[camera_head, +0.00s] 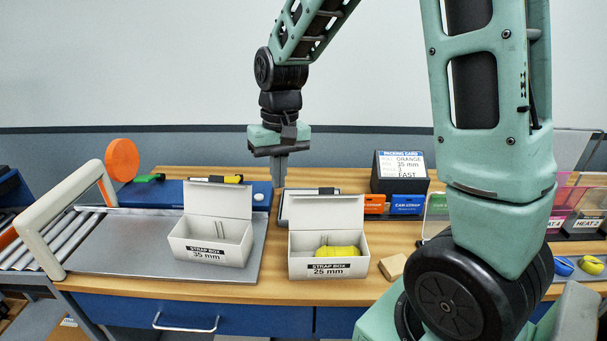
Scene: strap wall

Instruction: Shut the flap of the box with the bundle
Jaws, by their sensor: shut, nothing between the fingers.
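The white strap box labelled 25 mm (302,268) stands on the wooden bench with a yellow bundle (340,252) in it. Its flap (325,212) stands up at the back, open. A second white strap box labelled 35 mm (207,254) stands to the left on a grey plate. Its flap (217,199) is up too, and I see no bundle in it. My gripper (279,180) points down, shut and empty, above and behind the gap between the two boxes. It appears apart from both flaps.
A dark card holder with a packing card (401,163) stands at the back right, with orange (374,204) and blue strap packs (408,203) before it. A tan block (392,267) lies right of the 25 mm box. A white-framed roller conveyor (62,221) is at left. My arm covers the right side.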

